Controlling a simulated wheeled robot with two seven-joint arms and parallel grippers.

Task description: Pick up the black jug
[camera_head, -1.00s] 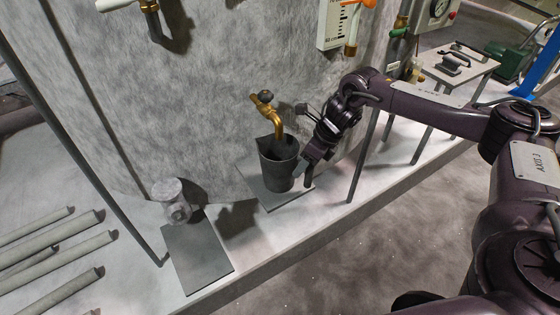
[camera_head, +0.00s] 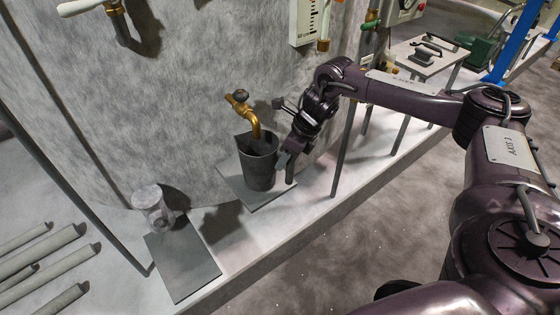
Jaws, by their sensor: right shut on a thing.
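The black jug (camera_head: 258,168) stands upright on a grey square plate (camera_head: 258,204), under the brass tap (camera_head: 245,112). The tap's spout ends over the jug's open mouth. My right gripper (camera_head: 284,160) is at the jug's right side, shut on it. Its fingers partly hide that side, and I cannot make out exactly which part they hold. No gap shows between the jug and the plate. My left gripper is out of view.
A clear jar (camera_head: 152,206) stands by a second dark plate (camera_head: 183,264) at left. Several grey rods (camera_head: 45,265) lie at far left. A thin post (camera_head: 343,150) and a small side table (camera_head: 428,58) stand right of the jug. The big grey tank (camera_head: 180,110) rises behind.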

